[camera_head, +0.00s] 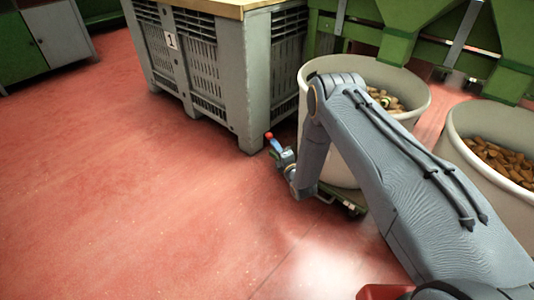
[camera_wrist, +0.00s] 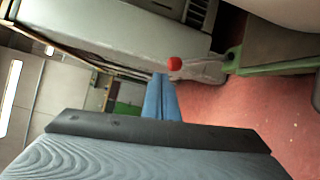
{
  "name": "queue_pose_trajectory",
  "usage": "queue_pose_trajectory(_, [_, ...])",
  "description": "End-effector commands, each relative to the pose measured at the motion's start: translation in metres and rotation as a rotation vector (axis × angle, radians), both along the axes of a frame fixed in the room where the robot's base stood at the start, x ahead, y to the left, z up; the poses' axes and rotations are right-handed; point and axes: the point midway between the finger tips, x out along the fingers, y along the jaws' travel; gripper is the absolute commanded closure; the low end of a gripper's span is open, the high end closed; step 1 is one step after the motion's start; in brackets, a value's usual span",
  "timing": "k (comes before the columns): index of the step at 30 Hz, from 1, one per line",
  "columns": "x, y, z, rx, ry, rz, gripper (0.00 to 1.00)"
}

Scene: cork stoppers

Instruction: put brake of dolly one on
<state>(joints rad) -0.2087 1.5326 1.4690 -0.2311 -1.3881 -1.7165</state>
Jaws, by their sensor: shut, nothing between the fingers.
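A red ball knob (camera_head: 268,135) shows just beyond my gripper (camera_head: 284,155) in the head view, low beside the grey crate's near corner. In the wrist view the red knob (camera_wrist: 174,63) sits at the end of a grey lever (camera_wrist: 203,70) that joins a green dolly frame (camera_wrist: 234,60). My gripper's blue fingers (camera_wrist: 161,78) are shut and empty, with their tips close beside the knob; I cannot tell if they touch it. In the head view the green dolly (camera_head: 346,207) is under a white bin (camera_head: 338,160), mostly hidden by my arm. I see no number on this dolly.
A grey slatted crate (camera_head: 245,95) with a label "1" stands left of the bin. A second white bin (camera_head: 460,150) of corks is at the right. Green machinery (camera_head: 480,60) stands behind. The red floor (camera_head: 130,200) at left is clear.

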Motion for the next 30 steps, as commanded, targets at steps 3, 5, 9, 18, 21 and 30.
queue_pose_trajectory(3, [-0.018,0.011,-0.053,-0.055,-0.140,0.035,1.00])
queue_pose_trajectory(5, [-0.027,0.015,-0.067,-0.077,-0.200,0.045,1.00])
queue_pose_trajectory(9, [-0.042,0.019,-0.086,-0.108,-0.296,0.054,1.00])
queue_pose_trajectory(18, [-0.049,0.020,-0.090,-0.121,-0.337,0.055,1.00])
queue_pose_trajectory(21, [-0.049,0.020,-0.090,-0.120,-0.335,0.055,1.00])
queue_pose_trajectory(30, [-0.030,0.031,-0.087,-0.119,-0.337,0.057,1.00])
